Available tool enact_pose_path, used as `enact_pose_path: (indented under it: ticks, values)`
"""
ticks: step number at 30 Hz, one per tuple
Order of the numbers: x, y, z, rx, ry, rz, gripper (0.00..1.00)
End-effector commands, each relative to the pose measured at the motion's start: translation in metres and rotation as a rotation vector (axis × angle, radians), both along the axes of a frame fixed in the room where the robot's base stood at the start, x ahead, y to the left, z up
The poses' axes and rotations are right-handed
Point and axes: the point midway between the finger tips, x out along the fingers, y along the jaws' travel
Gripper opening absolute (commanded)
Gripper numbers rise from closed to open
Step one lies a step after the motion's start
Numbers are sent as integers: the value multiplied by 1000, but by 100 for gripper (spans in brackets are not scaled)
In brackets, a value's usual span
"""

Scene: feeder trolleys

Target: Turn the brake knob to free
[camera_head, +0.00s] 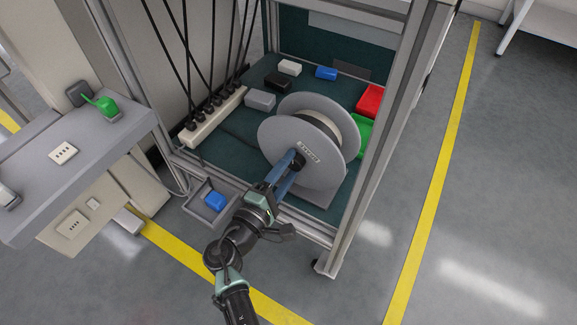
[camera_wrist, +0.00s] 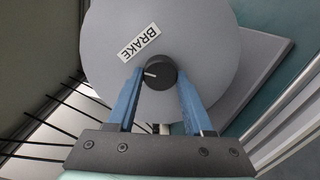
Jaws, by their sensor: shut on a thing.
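The brake knob (camera_wrist: 160,73) is a dark round knob with a white pointer line, at the centre of the grey reel's face. In the wrist view its pointer line points left, a little below the BRAKE label (camera_wrist: 139,42). The grey reel (camera_head: 291,142) stands upright in the trolley, and its near disc also shows in the wrist view (camera_wrist: 205,35). My gripper (camera_wrist: 160,80) has its two blue fingers on either side of the knob, shut on it. In the head view the fingers hide part of the knob. I see no free mark.
The trolley's grey upright (camera_head: 375,130) stands right of the reel. A small tray (camera_head: 196,209) with a blue block (camera_head: 215,201) is left of my arm. Red (camera_head: 370,100) and green (camera_head: 361,133) bins sit behind the reel. Black cables (camera_head: 195,60) hang at the left.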

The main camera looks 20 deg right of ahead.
Motion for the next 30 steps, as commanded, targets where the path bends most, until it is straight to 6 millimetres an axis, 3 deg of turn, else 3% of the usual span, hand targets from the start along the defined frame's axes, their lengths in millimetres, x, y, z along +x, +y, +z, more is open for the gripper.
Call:
enact_pose_path:
  ticks: [1, 2, 6, 17, 22, 30]
  values:
    - [-1, 1, -1, -2, 5, 1, 0]
    - [-1, 1, -1, -2, 5, 1, 57]
    - [0, 1, -1, -2, 2, 1, 82]
    - [-2, 4, 1, 0, 1, 1, 82]
    - [-18, 24, 3, 0, 4, 5, 82]
    - [-55, 72, 3, -1, 5, 6, 82]
